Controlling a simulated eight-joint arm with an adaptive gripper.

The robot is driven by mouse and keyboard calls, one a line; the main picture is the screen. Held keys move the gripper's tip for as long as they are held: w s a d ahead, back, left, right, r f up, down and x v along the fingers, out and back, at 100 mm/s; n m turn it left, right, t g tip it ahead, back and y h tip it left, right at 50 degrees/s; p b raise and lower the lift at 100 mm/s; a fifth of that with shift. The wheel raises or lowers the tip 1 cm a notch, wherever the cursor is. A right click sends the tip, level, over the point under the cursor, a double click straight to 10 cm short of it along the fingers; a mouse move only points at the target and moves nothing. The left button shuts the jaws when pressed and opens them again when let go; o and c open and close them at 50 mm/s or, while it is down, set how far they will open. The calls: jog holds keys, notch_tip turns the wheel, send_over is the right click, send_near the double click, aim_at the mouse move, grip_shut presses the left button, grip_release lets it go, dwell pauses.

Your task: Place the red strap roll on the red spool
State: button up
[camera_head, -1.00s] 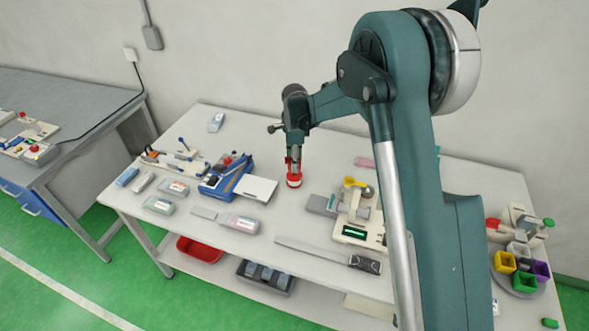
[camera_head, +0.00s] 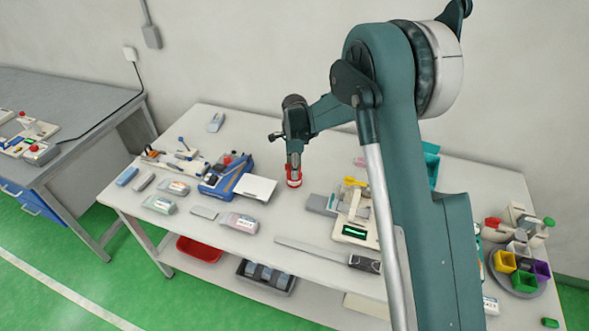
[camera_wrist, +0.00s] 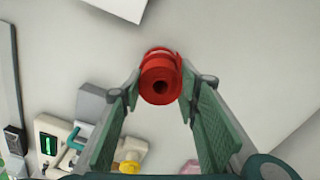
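In the head view my gripper (camera_head: 293,164) points down at a small red piece with a pale band (camera_head: 294,176), low over the middle of the table. Roll and spool cannot be told apart there.
The white table (camera_head: 260,302) carries a blue device (camera_head: 222,178) with a white plate left of my gripper, and a grey and cream machine (camera_head: 352,225) to the right. A carousel of coloured cups (camera_head: 520,270) stands far right. The table behind my gripper is fairly clear.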

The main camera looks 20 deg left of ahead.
jog(key=o, duration=0.4)
jog(key=shift+c, duration=0.2)
jog(key=shift+r, duration=0.15)
notch_tip(320, 180, up, 12)
dwell(0.5)
dwell(0.6)
